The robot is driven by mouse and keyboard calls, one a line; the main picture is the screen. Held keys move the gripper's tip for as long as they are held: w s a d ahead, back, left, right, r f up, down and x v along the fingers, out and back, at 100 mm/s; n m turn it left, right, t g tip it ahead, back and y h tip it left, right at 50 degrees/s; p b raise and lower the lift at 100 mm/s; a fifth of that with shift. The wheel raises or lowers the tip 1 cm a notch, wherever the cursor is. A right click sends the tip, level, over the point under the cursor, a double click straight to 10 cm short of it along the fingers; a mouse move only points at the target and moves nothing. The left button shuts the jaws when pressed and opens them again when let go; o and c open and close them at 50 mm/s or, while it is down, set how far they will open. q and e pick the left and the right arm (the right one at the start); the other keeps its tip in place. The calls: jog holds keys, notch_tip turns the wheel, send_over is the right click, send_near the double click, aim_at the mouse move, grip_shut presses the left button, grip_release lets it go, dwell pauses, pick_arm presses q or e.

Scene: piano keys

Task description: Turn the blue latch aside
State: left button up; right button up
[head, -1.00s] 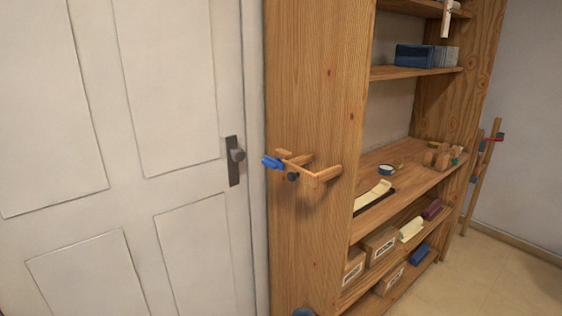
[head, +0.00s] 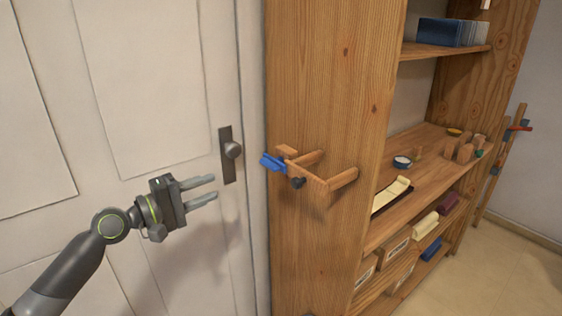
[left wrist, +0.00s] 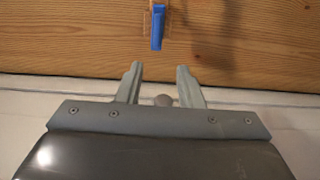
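The blue latch (head: 272,162) sits at the left end of a small wooden bracket (head: 312,178) on the side panel of the wooden shelf unit. In the left wrist view the blue latch (left wrist: 157,28) shows ahead of the fingers, a little above the gap between them. My left gripper (head: 208,190) is open and empty, in front of the white door, left of the latch and apart from it. Its two fingers also show spread in the left wrist view (left wrist: 160,82). My right gripper is not in view.
The white door (head: 150,90) with a dark handle plate and knob (head: 231,152) stands behind my left gripper. A dark knob (head: 298,183) is on the bracket. Shelves (head: 420,165) at the right hold boxes, wooden blocks and rolls. Free air lies between gripper and latch.

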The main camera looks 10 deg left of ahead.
aim_at(266, 166)
pick_arm(q)
jog(key=p+x, duration=0.1)
jog(key=x, duration=0.4)
jog(key=p+x, duration=0.1)
jog(key=x, duration=0.5)
jog(key=p+x, duration=0.1)
jog(key=x, duration=0.5)
jog(key=shift+d+r+p, duration=0.25)
jog(key=shift+r+p, duration=0.05)
